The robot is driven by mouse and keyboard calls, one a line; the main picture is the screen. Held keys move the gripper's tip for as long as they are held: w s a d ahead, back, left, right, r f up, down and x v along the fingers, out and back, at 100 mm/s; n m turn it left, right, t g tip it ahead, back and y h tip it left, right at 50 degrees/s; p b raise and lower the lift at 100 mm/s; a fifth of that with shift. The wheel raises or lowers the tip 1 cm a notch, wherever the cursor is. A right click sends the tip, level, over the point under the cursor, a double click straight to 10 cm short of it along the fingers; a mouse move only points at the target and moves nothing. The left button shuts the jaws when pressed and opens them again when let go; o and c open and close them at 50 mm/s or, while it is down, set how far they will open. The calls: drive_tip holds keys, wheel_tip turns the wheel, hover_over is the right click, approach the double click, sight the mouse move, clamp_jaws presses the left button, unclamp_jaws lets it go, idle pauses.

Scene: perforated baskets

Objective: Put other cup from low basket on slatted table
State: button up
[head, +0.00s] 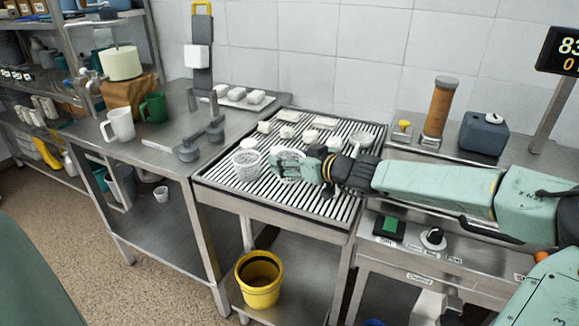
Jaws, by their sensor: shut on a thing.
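The slatted table (228,185) stands in the middle of the head view, with dark gaps between pale slats. Two white perforated baskets are at its front left: one (246,166) stands clear, and the other (291,153) is partly covered by my gripper. My gripper (283,172) reaches in from the right, low over the slats at this second basket. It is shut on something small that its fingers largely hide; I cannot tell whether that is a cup. I cannot make out a cup inside either basket. Several small white pieces, perhaps cups (249,143), are on the slats behind.
The right counter holds an orange cylinder (436,110) and a grey-blue box (483,134). A yellow bucket (259,283) sits below. The front slats look bare.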

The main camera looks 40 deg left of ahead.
wheel_tip(320, 180, down, 3)
drive_tip(key=shift+p, duration=0.5)
drive_tip(key=shift+f, duration=0.25)
drive_tip(key=shift+f+b, duration=0.25)
drive_tip(key=shift+b, duration=0.05)
drive_tip(key=o, duration=0.9)
drive_tip(key=shift+r, duration=0.1)
